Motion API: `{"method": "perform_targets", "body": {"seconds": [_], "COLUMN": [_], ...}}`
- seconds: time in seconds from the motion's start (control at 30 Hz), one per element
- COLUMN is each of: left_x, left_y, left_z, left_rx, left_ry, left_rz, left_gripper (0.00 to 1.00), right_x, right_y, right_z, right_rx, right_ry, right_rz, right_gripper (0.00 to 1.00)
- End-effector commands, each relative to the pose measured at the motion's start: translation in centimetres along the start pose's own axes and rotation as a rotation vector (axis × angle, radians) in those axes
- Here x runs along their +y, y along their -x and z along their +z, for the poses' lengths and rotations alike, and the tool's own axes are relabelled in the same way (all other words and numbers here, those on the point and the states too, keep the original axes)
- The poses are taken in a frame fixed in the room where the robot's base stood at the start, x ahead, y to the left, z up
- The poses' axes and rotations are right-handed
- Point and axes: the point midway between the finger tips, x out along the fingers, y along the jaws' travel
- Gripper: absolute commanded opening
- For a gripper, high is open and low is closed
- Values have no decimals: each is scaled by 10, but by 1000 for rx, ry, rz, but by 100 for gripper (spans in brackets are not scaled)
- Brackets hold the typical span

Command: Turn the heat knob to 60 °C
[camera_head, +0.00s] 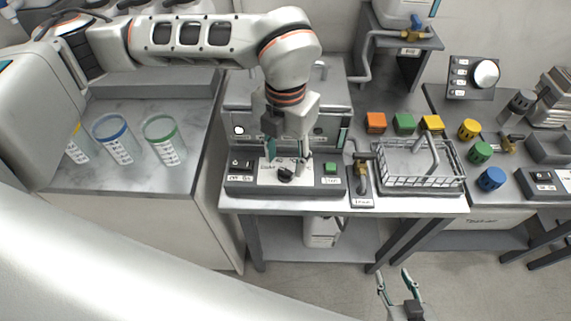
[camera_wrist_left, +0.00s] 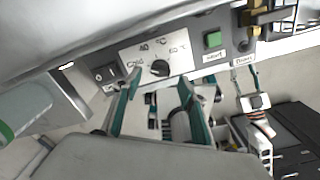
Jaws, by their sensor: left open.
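The black heat knob (camera_head: 286,174) sits on a white dial plate on the grey front panel. In the left wrist view the knob (camera_wrist_left: 160,68) shows with the labels Cold, 40 °C and 60 °C around it; I cannot tell clearly where it points. My left gripper (camera_head: 288,160) is open just above the panel, in front of the knob. In the left wrist view its fingertips (camera_wrist_left: 160,82) stand on either side below the knob, apart from it as far as I can see. My right gripper (camera_head: 393,271) is open and empty, low in front of the table.
A rocker switch (camera_head: 241,164) is left of the dial and a green start button (camera_head: 331,168) right of it. A brass valve (camera_head: 361,168) and a wire basket (camera_head: 422,180) stand further right. Beakers (camera_head: 163,140) stand on the left counter.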

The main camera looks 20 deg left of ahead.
Motion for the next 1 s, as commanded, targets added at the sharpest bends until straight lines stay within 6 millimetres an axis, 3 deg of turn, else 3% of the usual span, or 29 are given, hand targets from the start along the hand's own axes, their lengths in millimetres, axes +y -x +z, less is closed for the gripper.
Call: {"method": "perform_targets", "body": {"seconds": [0.23, 0.57, 0.6, 0.73, 1.0], "left_x": [0, 0, 0, -1, 0], "left_y": [-29, -34, -34, -34, -34], "left_z": [0, 0, 0, 0, 0], "left_rx": [1, 0, 0, 0, 0], "left_ry": [0, -1, -1, -1, -10], "left_rz": [-1, -1, -1, -1, -1], "left_gripper": [42, 42, 39, 5, 3], "right_x": [0, 0, 0, 0, 0], "right_y": [0, 0, 0, 0, 0], "right_z": [1, 0, 0, 0, 0], "right_rx": [-1, 1, 1, 1, 1], "right_ry": [0, 1, 1, 1, 1], "right_rz": [0, 0, 0, 1, 1], "right_gripper": [40, 40, 40, 40, 40]}}
